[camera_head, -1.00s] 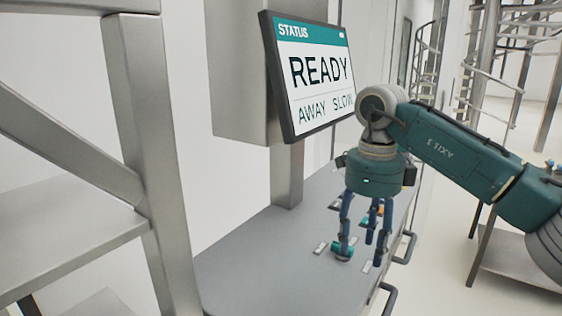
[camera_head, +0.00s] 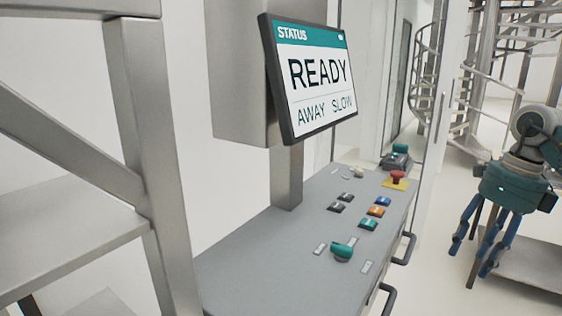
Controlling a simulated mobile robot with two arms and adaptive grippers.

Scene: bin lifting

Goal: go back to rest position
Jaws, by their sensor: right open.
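My right gripper (camera_head: 486,250) is at the right edge of the head view, hanging with its blue fingers pointing down. It is open and empty, to the right of the control console (camera_head: 262,262) and apart from it. The console top carries a teal knob (camera_head: 342,252), several small push buttons (camera_head: 369,224) and a red emergency stop (camera_head: 397,177) on a yellow base. Most of my right arm is cut off by the frame edge. My left gripper is out of view.
A status screen (camera_head: 312,80) above the console reads READY, AWAY and SLOW. A metal frame with shelves (camera_head: 65,235) stands at the left. Handles (camera_head: 404,247) stick out from the console's right side. A spiral staircase (camera_head: 480,85) is behind. Pale floor shows right of the console.

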